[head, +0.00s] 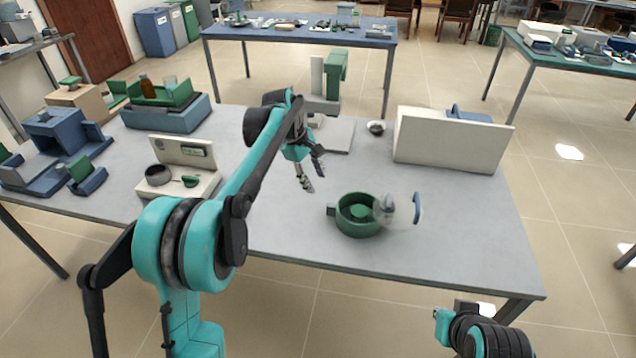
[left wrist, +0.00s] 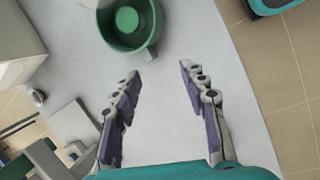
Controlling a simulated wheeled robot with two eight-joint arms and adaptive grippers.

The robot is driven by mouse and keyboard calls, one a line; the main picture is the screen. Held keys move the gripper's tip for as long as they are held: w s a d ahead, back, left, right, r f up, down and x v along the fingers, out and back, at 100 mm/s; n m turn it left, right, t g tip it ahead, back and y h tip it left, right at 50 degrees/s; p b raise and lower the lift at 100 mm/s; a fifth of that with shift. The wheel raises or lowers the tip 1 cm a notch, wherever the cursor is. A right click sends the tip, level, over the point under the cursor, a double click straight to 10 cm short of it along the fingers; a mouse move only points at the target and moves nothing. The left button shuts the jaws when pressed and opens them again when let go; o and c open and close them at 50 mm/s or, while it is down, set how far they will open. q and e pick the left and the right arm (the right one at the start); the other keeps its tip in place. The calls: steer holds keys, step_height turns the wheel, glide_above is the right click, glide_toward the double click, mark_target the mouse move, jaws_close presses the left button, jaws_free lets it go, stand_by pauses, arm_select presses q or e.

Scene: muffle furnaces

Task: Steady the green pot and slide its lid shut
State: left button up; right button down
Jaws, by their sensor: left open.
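The green pot (head: 355,218) stands upright near the front edge of the grey table, with a small grey block on its left side. It also shows at the top of the left wrist view (left wrist: 150,24). Its clear lid (head: 398,212) with a blue handle sits shifted to the right, so much of the pot's inside shows. In the left wrist view only a pale edge of the lid (left wrist: 90,2) seems to show. My left gripper (head: 314,180) is open and empty, above the table to the left of the pot, apart from it. My right gripper (head: 455,309) is low, beyond the front edge; its fingers are unclear.
A large white box (head: 452,140) stands behind the pot at the right. A green and white device (head: 330,85) stands at the back, beside a small bowl (head: 376,127). A white open case (head: 180,165) is at the left. The table around the pot is clear.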

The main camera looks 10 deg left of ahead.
mark_target(329, 204)
arm_select(q)
steer(key=w+f+n+g+h, duration=0.1)
steer(key=w+f+n+g, duration=0.1)
steer(key=w+f+n, duration=0.4)
steer(key=d+f, duration=0.1)
steer(key=f, duration=0.3)
steer(key=d+f+m, duration=0.1)
steer(key=d+f, duration=0.1)
steer(key=f, duration=0.2)
steer(key=d+f+m, duration=0.1)
steer(key=f, duration=0.4)
steer(key=shift+w+d, duration=0.25)
steer(key=shift+w, duration=0.05)
jaws_close()
